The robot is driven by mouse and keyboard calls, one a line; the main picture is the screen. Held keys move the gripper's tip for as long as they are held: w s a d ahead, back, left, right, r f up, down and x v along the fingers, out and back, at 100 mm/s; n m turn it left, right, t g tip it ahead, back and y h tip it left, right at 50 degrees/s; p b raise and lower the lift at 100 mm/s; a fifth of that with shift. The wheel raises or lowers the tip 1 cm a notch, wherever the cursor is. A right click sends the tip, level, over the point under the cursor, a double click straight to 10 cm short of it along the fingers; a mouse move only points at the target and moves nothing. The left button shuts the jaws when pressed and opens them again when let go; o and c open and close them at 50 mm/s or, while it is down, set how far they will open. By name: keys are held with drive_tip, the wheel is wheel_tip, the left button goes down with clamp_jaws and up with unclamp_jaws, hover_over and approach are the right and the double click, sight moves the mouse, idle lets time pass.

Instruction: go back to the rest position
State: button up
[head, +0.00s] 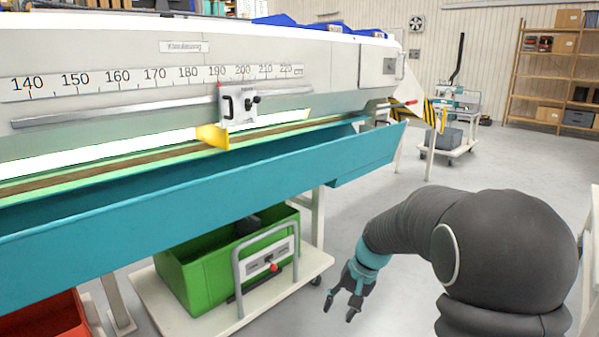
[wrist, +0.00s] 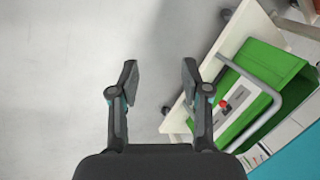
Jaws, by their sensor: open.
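My gripper (head: 340,302) hangs at the end of my dark, jacketed arm in the head view, low and right of the teal trough. Its fingers point down over the grey floor. In the wrist view my gripper (wrist: 159,85) has its two fingers well apart, with only bare floor between them. It is open and empty. It touches nothing that I can see.
The teal trough (head: 210,190) of the measuring machine runs along the left. Under it a green crate (head: 190,280) sits on a white wheeled cart (head: 160,303), close beside my gripper; a red crate (head: 45,318) is further left. Open floor (head: 490,165) lies behind my arm.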

drive_tip(key=s+d+r+n+t+h+p, duration=0.1)
drive_tip(key=s+d+r, duration=0.1)
drive_tip(key=s+r, duration=0.4)
drive_tip(key=s+d+r+n+t+h+p, duration=0.1)
drive_tip(key=s+d+r+t+p, duration=0.1)
drive_tip(key=s+r, duration=0.4)
drive_tip(key=s+d+r+t+h+p, duration=0.2)
drive_tip(key=s+r, duration=0.3)
drive_tip(key=s, duration=0.9)
drive_tip(key=shift+s+r+n, duration=0.35)
drive_tip(key=shift+r+n, duration=0.05)
idle(0.6)
